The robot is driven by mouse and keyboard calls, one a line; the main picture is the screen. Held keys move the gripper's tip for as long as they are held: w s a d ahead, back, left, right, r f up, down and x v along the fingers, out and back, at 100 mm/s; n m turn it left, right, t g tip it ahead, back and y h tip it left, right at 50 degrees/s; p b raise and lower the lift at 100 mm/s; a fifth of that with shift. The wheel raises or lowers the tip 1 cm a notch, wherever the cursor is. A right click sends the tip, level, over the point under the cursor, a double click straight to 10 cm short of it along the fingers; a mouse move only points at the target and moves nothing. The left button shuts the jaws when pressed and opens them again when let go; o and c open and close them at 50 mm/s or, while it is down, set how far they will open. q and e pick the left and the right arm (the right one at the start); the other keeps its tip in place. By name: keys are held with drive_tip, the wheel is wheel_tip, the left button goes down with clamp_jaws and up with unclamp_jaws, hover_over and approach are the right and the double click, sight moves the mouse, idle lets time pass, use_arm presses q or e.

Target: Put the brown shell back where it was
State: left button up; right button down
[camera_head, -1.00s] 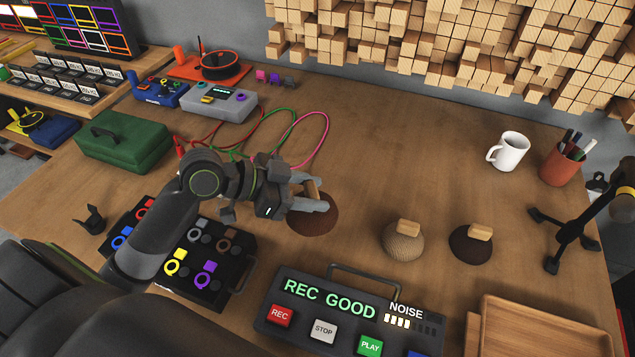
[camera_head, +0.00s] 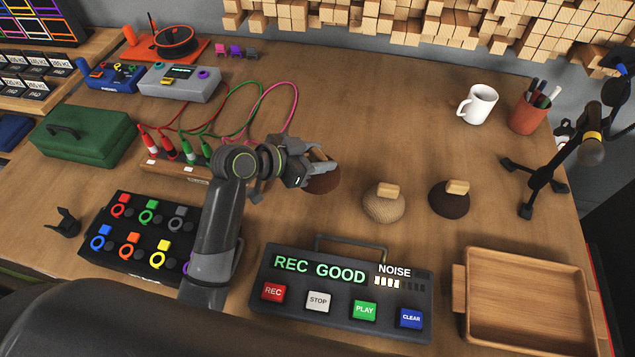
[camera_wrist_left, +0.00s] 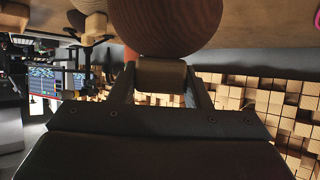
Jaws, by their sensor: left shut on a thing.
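My left gripper (camera_head: 322,163) is shut on the wooden handle (camera_wrist_left: 160,75) of the brown shell (camera_head: 323,181). The shell is a brown dome, partly hidden by the gripper in the head view; its wood-grained side (camera_wrist_left: 165,28) fills the top of the left wrist view. It is left of a beige ribbed shell (camera_head: 383,208) and a dark brown shell (camera_head: 449,203), both standing on the table with wooden handles on top. The brown shell is apart from them. I cannot tell whether it touches the table. My right gripper is not in view.
A recorder box (camera_head: 345,315) reading REC GOOD and a wooden tray (camera_head: 528,268) are in front. A cable panel (camera_head: 183,171) and key box (camera_head: 135,250) lie left. A white mug (camera_head: 478,104), pen cup (camera_head: 528,115) and black stand (camera_head: 540,185) are at right.

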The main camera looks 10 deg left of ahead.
sight(317, 178)
use_arm(q)
wheel_tip(317, 178, down, 4)
drive_tip(key=shift+r, duration=0.25)
wheel_tip(317, 178, down, 3)
drive_tip(key=shift+f, duration=0.35)
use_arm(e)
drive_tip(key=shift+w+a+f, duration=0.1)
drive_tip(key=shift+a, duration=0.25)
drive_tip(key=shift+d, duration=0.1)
use_arm(q)
drive_tip(key=shift+f, duration=0.15)
drive_tip(key=o, duration=1)
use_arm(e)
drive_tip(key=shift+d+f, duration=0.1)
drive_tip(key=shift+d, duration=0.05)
